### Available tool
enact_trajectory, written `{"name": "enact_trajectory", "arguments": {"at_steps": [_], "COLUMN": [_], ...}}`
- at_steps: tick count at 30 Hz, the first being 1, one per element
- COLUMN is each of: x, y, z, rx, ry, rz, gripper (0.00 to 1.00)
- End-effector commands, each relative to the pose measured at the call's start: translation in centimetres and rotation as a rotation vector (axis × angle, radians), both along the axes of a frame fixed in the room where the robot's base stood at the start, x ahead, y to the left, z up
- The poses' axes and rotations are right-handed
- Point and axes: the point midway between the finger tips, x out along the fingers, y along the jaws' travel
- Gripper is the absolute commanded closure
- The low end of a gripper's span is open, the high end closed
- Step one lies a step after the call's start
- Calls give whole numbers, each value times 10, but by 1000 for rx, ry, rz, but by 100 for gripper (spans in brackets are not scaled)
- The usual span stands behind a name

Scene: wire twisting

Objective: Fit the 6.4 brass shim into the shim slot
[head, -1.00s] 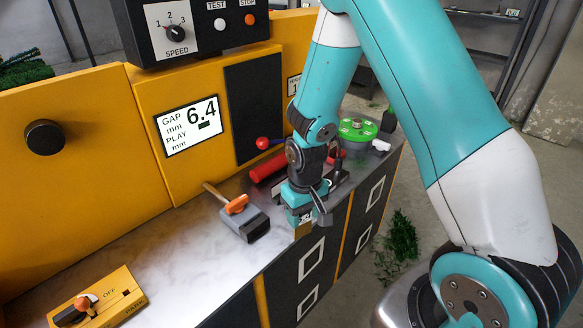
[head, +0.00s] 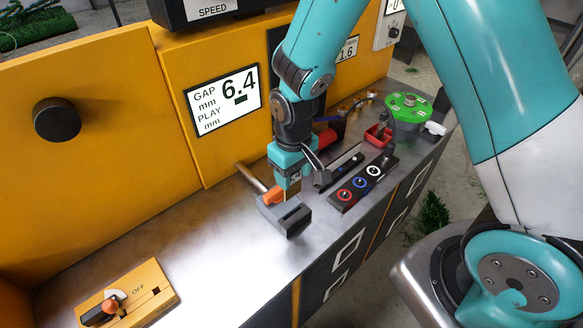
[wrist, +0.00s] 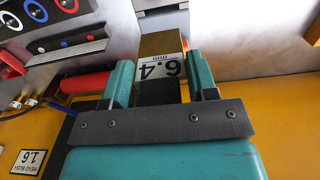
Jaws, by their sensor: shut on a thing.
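My gripper (head: 288,180) is shut on the brass shim (wrist: 150,44), which carries a white 6.4 label in the wrist view. In the head view, the shim (head: 293,192) points down from the fingers. It is over or just behind a dark grey block (head: 298,223) on the bench, which has a dark slot-like recess (head: 292,212) in its top. I cannot tell whether the shim touches the block. In the wrist view, my gripper (wrist: 161,85) has one green finger on each side of the shim.
An orange clamp piece (head: 273,196) and a rod handle (head: 250,177) adjoin the block. A black strip with coloured rings (head: 360,184), a red tray (head: 378,135) and a green round part (head: 409,107) stand to the right. A yellow switch box (head: 150,290) sits front left. The bench between is clear.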

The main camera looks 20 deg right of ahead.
Motion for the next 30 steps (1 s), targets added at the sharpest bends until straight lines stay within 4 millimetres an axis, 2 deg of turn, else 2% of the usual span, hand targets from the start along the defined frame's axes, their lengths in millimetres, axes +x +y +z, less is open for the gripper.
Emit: {"name": "enact_trajectory", "arguments": {"at_steps": [13,30], "x": [-2,-2], "y": [1,0], "z": [0,-50], "rx": [0,0], "ry": [1,0], "rz": [5,3], "gripper": [74,74]}}
